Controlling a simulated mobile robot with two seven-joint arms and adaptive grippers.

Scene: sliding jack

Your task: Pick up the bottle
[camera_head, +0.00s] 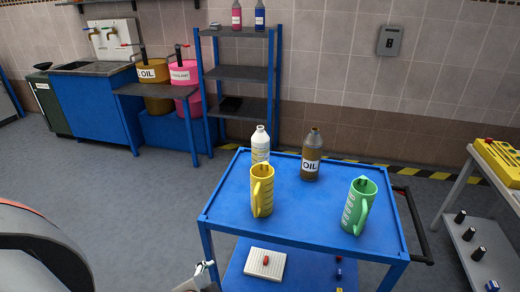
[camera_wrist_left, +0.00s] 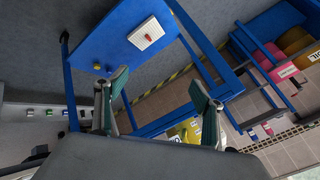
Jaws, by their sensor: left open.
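A blue cart (camera_head: 300,217) holds two bottles at its back edge. One is a white bottle (camera_head: 261,144) with a light label. The other is a brown bottle (camera_head: 311,157) with an OIL label. Both stand upright. My left gripper (camera_head: 207,268) shows only in part in the head view, low and left of the cart, apart from both bottles. In the left wrist view its fingers (camera_wrist_left: 158,80) are spread with nothing between them. That view is turned over, and I cannot pick out the bottles clearly in it. My right gripper is not in view.
A yellow jug (camera_head: 262,190) stands in front of the white bottle. A green jug (camera_head: 358,205) stands at the cart's right. The lower shelf carries a white block (camera_head: 265,263) with a red knob.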

